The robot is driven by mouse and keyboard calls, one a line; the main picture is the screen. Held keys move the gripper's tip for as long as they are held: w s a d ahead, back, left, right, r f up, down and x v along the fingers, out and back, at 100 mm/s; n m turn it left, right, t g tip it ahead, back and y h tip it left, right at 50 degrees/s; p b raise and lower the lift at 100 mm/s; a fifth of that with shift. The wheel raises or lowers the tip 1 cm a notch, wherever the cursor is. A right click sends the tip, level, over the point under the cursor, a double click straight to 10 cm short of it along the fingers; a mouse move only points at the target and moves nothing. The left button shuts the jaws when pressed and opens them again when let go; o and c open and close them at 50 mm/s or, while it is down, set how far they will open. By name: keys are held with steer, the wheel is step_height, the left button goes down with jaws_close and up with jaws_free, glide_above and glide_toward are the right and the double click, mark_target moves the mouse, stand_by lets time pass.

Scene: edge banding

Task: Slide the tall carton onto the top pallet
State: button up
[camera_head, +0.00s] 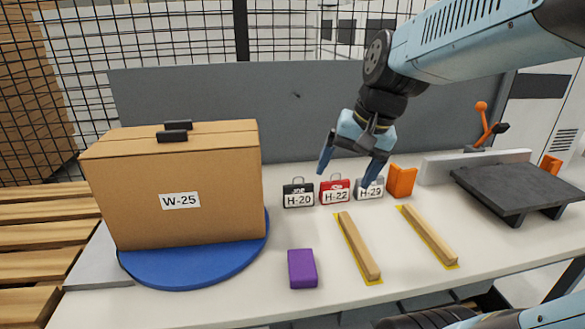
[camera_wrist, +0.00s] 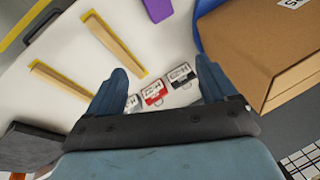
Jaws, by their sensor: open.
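The tall carton (camera_head: 185,225), brown and labelled W-25 with a dark handle on top, stands upright on a blue round plate (camera_head: 215,275) at the left of the table. It also shows at the right of the wrist view (camera_wrist: 265,45). The top pallet (camera_head: 35,207) is the uppermost wooden slatted layer at the far left, beyond the table's left end. My gripper (camera_head: 350,170) is open and empty above the back of the table, right of the carton, over the small labelled blocks. In the wrist view its two fingers (camera_wrist: 163,85) are spread apart.
Small blocks H-20 (camera_head: 298,194), H-22 (camera_head: 335,191) and H-29 (camera_head: 369,188) stand in a row beside an orange block (camera_head: 401,180). A purple block (camera_head: 302,268) and two wooden strips (camera_head: 359,246) lie in front. A grey plate (camera_head: 98,265) lies between carton and pallet. A dark platform (camera_head: 520,185) stands right.

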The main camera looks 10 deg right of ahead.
steer(key=w+a+f+m+g+y, duration=0.1)
steer(key=w+a+f+m+y, duration=0.2)
steer(key=w+f+m+y, duration=0.55)
steer(key=w+a+f+m+g+y, duration=0.15)
steer(key=w+f+m, duration=0.4)
steer(key=w, duration=0.85)
steer(key=f+x, duration=0.1)
steer(key=x, duration=0.9)
steer(key=shift+s, duration=0.25)
steer(key=shift+a, duration=7.75)
steer(key=shift+a, duration=0.1)
